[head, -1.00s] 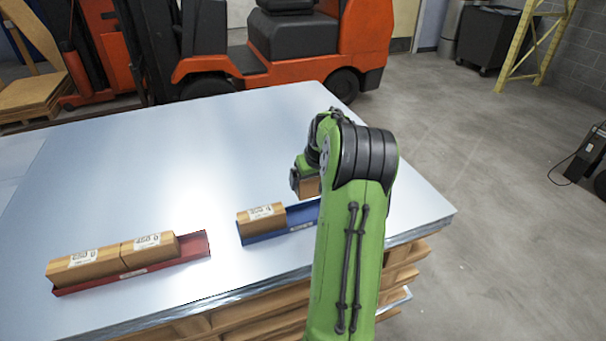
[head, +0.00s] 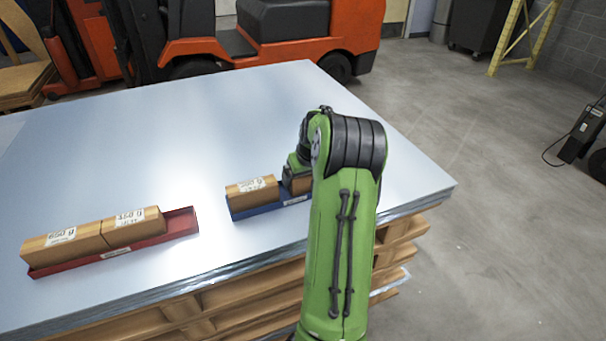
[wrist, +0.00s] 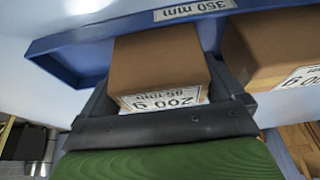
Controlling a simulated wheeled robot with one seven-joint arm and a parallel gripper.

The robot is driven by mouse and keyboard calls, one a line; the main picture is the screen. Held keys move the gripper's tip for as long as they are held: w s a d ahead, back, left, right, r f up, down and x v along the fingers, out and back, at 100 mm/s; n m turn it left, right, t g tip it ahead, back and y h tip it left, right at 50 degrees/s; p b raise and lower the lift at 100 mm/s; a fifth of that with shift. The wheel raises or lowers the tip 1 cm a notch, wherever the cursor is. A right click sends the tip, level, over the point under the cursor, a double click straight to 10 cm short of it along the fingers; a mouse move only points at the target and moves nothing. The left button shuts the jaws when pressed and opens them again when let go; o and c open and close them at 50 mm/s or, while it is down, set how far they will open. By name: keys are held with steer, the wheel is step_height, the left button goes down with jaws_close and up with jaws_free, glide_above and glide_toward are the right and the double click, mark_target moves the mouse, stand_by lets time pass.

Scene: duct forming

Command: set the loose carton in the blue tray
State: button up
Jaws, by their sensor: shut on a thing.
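The loose carton (wrist: 158,62), brown with a white label reading 200 g and 95 mm, is between the jaws of my gripper (wrist: 165,88) in the wrist view. My gripper is shut on it. In the head view a little of this carton (head: 301,185) shows below my gripper (head: 297,170), partly hidden by my arm. The blue tray (head: 270,209) holds another carton (head: 252,191) at its left end. The held carton is at the tray, right of that carton with a small gap. I cannot tell whether it touches the tray floor.
A red tray (head: 185,224) with two cartons (head: 65,243) (head: 133,228) stands at the left of the metal-topped table (head: 200,120). The table behind the trays is clear. An orange forklift (head: 240,45) stands beyond it.

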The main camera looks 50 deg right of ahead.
steer(key=o, duration=0.8)
steer(key=p+v, duration=0.5)
steer(key=v, duration=1.1)
steer(key=shift+f, duration=0.1)
